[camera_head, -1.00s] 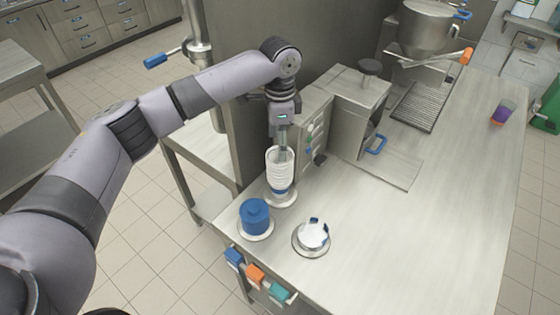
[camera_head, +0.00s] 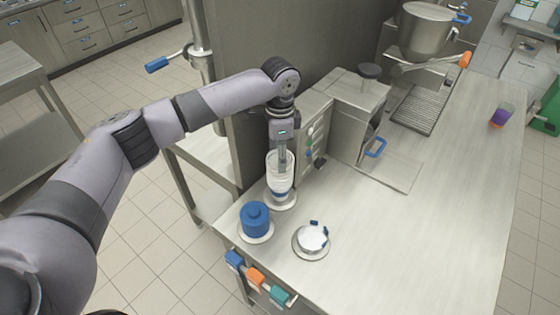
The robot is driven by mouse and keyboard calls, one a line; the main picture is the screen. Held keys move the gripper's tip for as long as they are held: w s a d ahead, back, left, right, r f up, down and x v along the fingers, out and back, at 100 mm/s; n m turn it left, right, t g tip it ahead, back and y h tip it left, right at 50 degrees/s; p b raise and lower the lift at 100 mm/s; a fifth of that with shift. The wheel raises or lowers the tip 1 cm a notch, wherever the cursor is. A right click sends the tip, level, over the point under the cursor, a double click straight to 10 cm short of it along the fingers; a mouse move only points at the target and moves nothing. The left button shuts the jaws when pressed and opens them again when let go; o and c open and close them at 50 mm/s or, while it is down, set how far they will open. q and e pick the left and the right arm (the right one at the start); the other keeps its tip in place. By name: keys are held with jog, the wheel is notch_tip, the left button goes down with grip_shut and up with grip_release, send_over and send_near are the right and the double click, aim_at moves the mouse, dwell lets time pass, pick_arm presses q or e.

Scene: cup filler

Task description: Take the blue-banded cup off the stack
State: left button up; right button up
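A stack of white cups (camera_head: 280,172) stands on a small round base near the table's left edge, beside the steel machine. A blue band (camera_head: 280,191) shows low on the stack. My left gripper (camera_head: 282,165) points straight down at the top of the stack, with its fingers overlapping the upper cups in this view. I cannot tell whether the fingers are open or shut, or whether they touch a cup. My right gripper is not in view.
A blue lidded container (camera_head: 255,218) on a white saucer and a white round item with blue tabs (camera_head: 313,237) on a plate stand in front of the stack. A steel machine (camera_head: 357,115) stands close right. A purple cup (camera_head: 502,114) is far right.

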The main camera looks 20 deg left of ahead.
pick_arm(q)
jog(key=shift+r, duration=0.1)
jog(key=shift+r, duration=0.55)
notch_tip(320, 180, up, 19)
jog(key=b, duration=0.3)
jog(key=shift+f, duration=0.2)
